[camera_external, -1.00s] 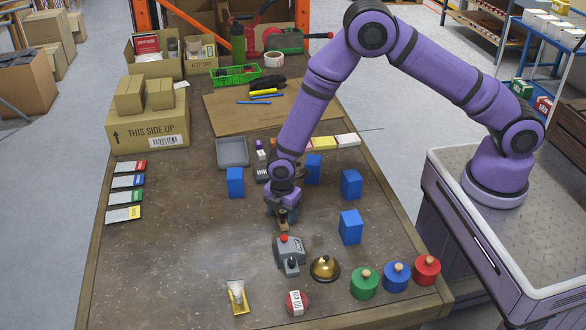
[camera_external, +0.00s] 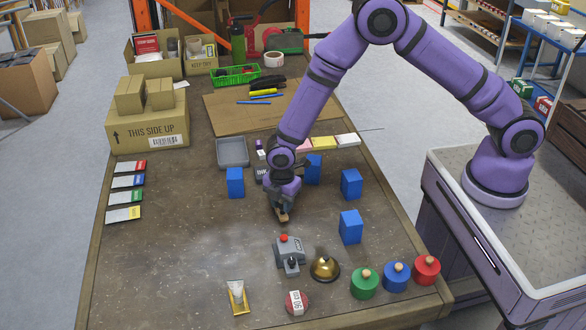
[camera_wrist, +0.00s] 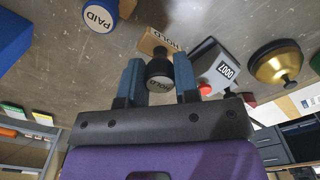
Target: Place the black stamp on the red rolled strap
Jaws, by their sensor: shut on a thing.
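My gripper (camera_external: 281,205) is shut on the black stamp, whose wooden block (camera_external: 283,217) shows below the fingers, over the middle of the table. In the wrist view, my gripper's two fingers (camera_wrist: 158,83) stand either side of the stamp's black round handle (camera_wrist: 158,70), and its wooden block reads HOLD. I cannot tell how high the block is above the table. The red rolled strap (camera_external: 297,302) lies flat near the table's front edge, with a white label on it. Nothing rests on it. It is well in front of my gripper.
A grey numbering device (camera_external: 289,254) and a brass bell (camera_external: 324,267) stand between my gripper and the strap. Blue blocks (camera_external: 351,227) stand around my arm. The left-middle table is clear.

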